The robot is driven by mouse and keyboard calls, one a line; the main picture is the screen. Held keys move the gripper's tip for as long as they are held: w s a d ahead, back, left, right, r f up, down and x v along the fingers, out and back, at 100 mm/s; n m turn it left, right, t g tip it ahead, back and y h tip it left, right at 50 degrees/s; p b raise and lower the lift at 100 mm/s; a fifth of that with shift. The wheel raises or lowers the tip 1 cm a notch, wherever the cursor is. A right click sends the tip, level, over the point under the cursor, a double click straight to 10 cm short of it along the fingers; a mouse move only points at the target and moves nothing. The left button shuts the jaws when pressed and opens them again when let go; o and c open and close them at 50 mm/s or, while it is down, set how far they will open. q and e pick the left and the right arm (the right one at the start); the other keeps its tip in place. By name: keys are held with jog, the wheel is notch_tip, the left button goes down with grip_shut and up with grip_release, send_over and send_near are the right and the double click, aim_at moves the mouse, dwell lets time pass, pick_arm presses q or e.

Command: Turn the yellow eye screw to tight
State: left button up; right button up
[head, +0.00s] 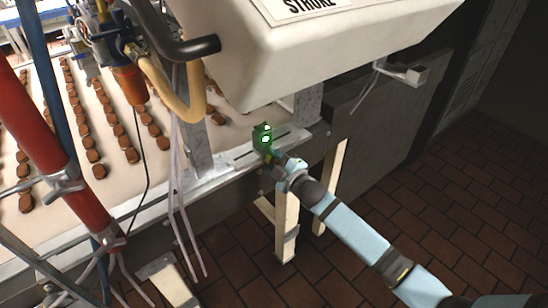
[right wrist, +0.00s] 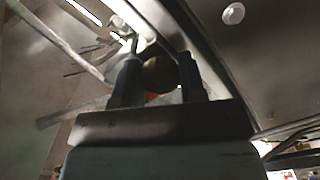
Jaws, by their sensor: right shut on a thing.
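My right gripper (head: 271,156) reaches the edge of the conveyor frame in the head view, beside a green-lit part (head: 262,137). In the right wrist view its two fingers (right wrist: 160,72) stand on either side of a round, dark brownish-yellow thing (right wrist: 160,76), which seems to be the eye screw. The gripper is shut on it. An orange patch shows just below it. In the head view the gripper mostly hides the screw, and its turn angle cannot be told. My left gripper is in neither view.
A white conveyor belt (head: 60,125) carries rows of brown biscuits at left. A large cream housing (head: 310,50) overhangs the gripper. A red pole (head: 35,130), hoses and hanging cables stand at left. The tiled floor (head: 460,215) is open at right.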

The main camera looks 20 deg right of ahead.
jog(key=shift+m, duration=0.4)
jog(key=o, duration=0.9)
jog(key=v, duration=1.3)
jog(key=shift+s+d+b, duration=0.1)
jog(key=shift+s+b, duration=0.2)
jog(key=shift+s, duration=0.1)
